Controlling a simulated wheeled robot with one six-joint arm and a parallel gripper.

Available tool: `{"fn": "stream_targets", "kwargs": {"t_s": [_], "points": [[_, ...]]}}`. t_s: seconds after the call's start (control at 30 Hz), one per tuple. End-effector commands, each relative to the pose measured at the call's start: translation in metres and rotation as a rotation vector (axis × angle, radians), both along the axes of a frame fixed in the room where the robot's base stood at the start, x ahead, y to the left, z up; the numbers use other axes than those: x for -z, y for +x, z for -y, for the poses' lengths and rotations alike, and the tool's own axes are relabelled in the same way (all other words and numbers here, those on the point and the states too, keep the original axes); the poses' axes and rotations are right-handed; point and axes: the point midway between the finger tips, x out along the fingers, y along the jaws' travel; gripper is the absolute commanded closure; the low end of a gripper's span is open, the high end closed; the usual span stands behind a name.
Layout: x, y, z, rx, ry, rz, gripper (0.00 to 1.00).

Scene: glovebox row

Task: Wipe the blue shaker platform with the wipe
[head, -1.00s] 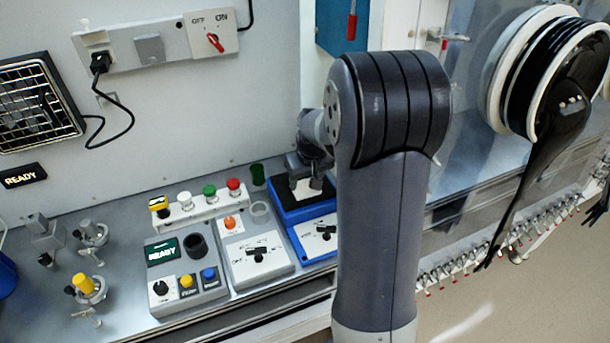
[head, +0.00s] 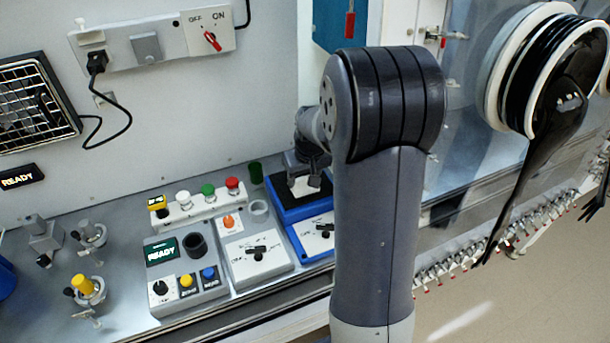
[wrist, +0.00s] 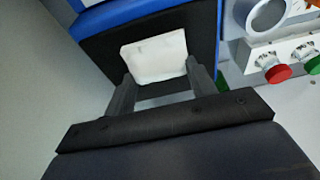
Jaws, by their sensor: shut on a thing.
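The blue shaker platform (head: 277,213) stands on the bench left of my arm in the head view, with a dark mat on top. It also shows at the top of the wrist view (wrist: 122,10). My gripper (head: 305,184) is over the dark mat. In the wrist view my gripper (wrist: 160,82) is shut on the white wipe (wrist: 155,56), which lies between the fingertips over the mat. In the head view the wipe (head: 300,188) is partly hidden by the fingers. I cannot tell whether it presses on the mat.
A strip with white, green and red buttons (head: 196,205) and a dark green cylinder (head: 255,172) stand left of the platform. A white ring (head: 259,209) and a grey control box (head: 256,258) are nearby. Black gloves (head: 552,115) hang at the right.

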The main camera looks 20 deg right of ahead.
Motion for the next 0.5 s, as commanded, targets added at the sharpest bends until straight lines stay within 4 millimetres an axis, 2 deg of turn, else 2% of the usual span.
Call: {"fn": "stream_targets", "kwargs": {"t_s": [0.03, 0.17, 0.5], "points": [[0.002, -0.001, -0.001, -0.001, 0.001, -0.004, 0.80], [-0.027, 0.000, -0.002, -0.001, -0.001, 0.002, 0.80], [-0.056, -0.001, -0.007, 0.000, 0.000, -0.001, 0.80]]}}
